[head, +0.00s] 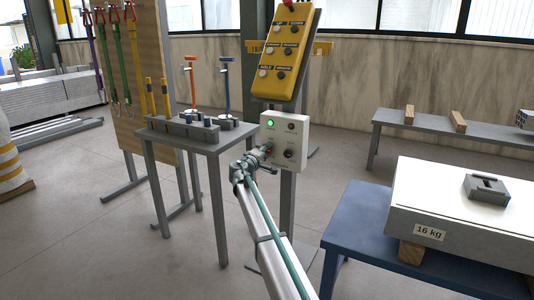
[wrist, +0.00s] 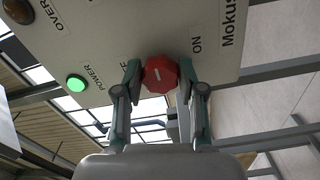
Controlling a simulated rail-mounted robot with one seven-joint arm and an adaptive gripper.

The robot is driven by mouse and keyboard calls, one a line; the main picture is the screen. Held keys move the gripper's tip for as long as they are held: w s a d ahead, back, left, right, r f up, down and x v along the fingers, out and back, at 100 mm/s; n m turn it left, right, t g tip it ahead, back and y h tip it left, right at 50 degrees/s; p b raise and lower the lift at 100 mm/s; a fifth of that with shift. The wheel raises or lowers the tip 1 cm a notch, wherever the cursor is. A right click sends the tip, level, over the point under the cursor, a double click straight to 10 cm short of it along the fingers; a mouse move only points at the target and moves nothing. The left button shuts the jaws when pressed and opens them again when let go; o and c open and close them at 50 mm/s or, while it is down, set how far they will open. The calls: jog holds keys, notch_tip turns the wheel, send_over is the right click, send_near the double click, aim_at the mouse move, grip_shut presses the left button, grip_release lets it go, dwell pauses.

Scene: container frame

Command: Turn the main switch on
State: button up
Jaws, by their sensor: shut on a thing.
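The main switch is a red, many-sided knob (wrist: 160,75) with a short white mark, on a white control box (head: 298,128). The "ON" label lies to the right of the knob in the wrist view; the label on its left is partly hidden by a finger. My gripper (wrist: 164,84) is shut on the knob, one finger on each side. In the head view my gripper (head: 266,151) is at the box's left side and hides most of the knob. The lamp marked "POWER" (wrist: 76,83) glows green.
A yellow control pendant (head: 288,52) hangs above the box. A dark knob (head: 289,153) sits right of my gripper. A grey table (head: 190,140) stands left, a blue bench (head: 365,215) with a white slab right.

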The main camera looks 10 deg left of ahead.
jog(key=o, duration=1.1)
jog(key=shift+o, duration=0.2)
jog(key=v, duration=1.2)
